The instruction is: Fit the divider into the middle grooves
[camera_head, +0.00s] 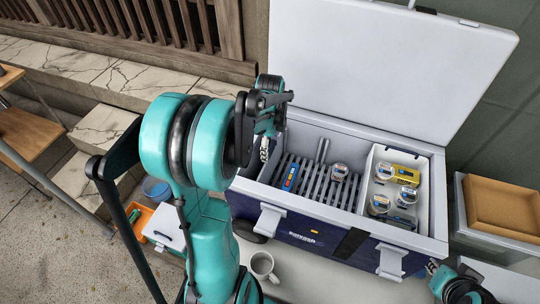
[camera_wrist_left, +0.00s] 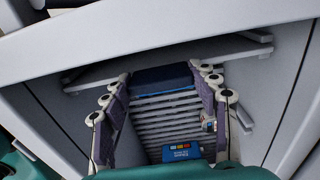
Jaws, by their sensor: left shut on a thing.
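The cool box (camera_head: 345,228) stands open with a slatted grey floor. My left gripper (camera_head: 264,148) is at its left end, partly hidden by my arm. In the left wrist view its fingers (camera_wrist_left: 160,90) stand on both sides of a dark blue block (camera_wrist_left: 162,76). I cannot tell whether this block is part of the divider. A light grey bar (camera_wrist_left: 245,46) runs across behind the fingers. I cannot make out the middle grooves. My right gripper (camera_head: 463,287) shows at the lower right, outside the box; its fingers are unclear.
A blue item with coloured squares (camera_head: 290,177) and a jar (camera_head: 339,172) are on the slats. A white tray (camera_head: 422,216) at the right holds several jars and a yellow pack (camera_head: 405,174). The raised lid (camera_head: 390,65) stands behind. A mug (camera_head: 262,265) stands in front.

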